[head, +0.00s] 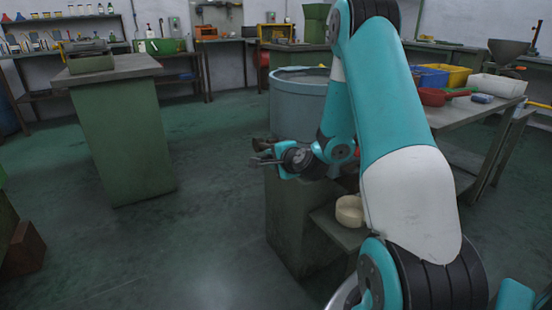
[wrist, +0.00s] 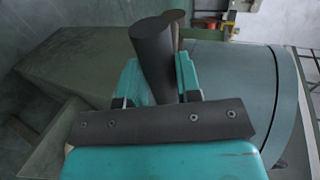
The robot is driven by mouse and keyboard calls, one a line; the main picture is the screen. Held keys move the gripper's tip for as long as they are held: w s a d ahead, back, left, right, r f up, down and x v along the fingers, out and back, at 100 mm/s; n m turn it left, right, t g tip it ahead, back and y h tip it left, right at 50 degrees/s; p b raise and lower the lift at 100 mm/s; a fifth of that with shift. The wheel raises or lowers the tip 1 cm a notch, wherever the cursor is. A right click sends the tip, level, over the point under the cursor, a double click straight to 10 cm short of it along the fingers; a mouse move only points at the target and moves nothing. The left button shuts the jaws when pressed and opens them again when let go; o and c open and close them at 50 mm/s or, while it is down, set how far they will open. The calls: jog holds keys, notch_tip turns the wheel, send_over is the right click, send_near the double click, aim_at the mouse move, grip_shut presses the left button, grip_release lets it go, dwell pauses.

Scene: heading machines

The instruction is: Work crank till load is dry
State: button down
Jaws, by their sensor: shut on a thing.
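A large grey-blue drum (head: 297,108) stands left of my raised arm in the head view, and its curved wall fills the right of the wrist view (wrist: 236,85). The crank's dark cylindrical handle (wrist: 153,50) stands between the two teal fingers of my gripper (wrist: 159,84), which is shut on it. A dark part of the crank continues behind the handle. In the head view my gripper (head: 266,160) is beside a green block-like base, in front of the drum. My gripper hides the handle's lower end. The load inside the drum is not visible.
A green pedestal (head: 122,140) stands at left with open floor between. A cream round item (head: 350,211) sits on a low shelf near my arm. A bench (head: 474,116) at right holds a yellow bin (head: 447,75), a red pan (head: 432,96) and a white tub.

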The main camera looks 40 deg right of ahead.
jog(key=shift+a+f, duration=0.1)
jog(key=shift+a, duration=0.05)
jog(key=c, duration=0.8)
grip_release()
jog(key=b+v, duration=1.6)
jog(key=v, duration=0.1)
jog(key=shift+s+r+b, duration=0.15)
jog(key=shift+r+b, duration=0.05)
jog(key=shift+b, duration=0.1)
